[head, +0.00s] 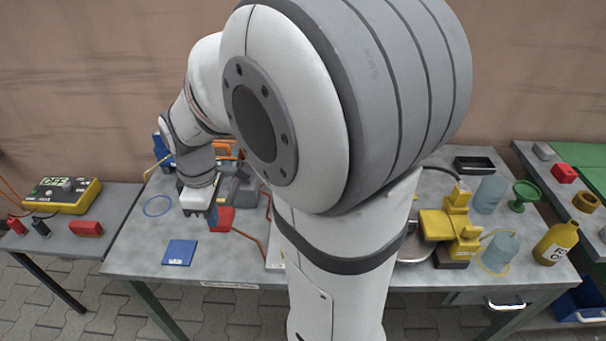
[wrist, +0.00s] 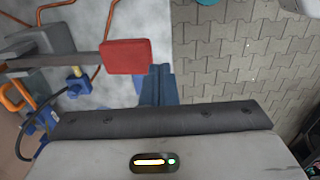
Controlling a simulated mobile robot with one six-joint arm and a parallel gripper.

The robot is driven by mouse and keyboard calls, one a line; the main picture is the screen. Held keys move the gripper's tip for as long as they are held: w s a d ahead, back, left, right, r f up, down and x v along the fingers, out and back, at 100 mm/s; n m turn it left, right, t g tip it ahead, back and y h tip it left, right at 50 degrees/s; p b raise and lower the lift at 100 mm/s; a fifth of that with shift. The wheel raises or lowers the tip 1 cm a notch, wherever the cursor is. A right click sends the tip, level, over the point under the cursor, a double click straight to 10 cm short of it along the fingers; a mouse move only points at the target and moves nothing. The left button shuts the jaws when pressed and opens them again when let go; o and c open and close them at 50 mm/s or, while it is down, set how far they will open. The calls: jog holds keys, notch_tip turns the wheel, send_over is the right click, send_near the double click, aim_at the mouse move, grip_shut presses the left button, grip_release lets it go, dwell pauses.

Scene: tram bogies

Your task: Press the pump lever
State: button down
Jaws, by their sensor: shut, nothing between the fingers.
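The pump lever is a grey bar (wrist: 55,62) with a red block-shaped end (wrist: 127,56), reaching out from a grey pump body (wrist: 38,40) in the wrist view. In the head view the red end (head: 226,219) shows on the left part of the table, partly hidden by my gripper. My gripper (head: 212,222) points down beside it with its fingers shut and empty. In the wrist view the fingertips (wrist: 160,72) appear just beside the red end's corner. I cannot tell whether they touch it or how their heights compare.
A blue plate (head: 180,252) lies in front of my gripper. Copper pipes (wrist: 98,28) and a blue fitting (wrist: 78,84) are near the pump. A yellow device (head: 452,225) and a yellow bottle (head: 556,243) stand at the right. A yellow box (head: 62,195) is on the left side table.

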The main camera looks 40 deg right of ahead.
notch_tip(320, 180, up, 11)
jog(key=g+p, duration=0.1)
jog(key=p, duration=0.5)
send_over(221, 215)
jog(key=w+d, duration=0.2)
jog(key=shift+s+a+y, duration=0.1)
jog(key=shift+a+y, duration=0.15)
jog(key=shift+y, duration=0.15)
jog(key=shift+f, duration=0.1)
jog(key=f, duration=0.4)
jog(key=s+a+f, duration=0.1)
jog(key=f, duration=0.4)
jog(key=f+p, duration=0.1)
jog(key=f, duration=0.3)
jog(key=shift+s+a+f, duration=0.15)
jog(key=shift+s+f, duration=0.1)
jog(key=shift+f, duration=0.15)
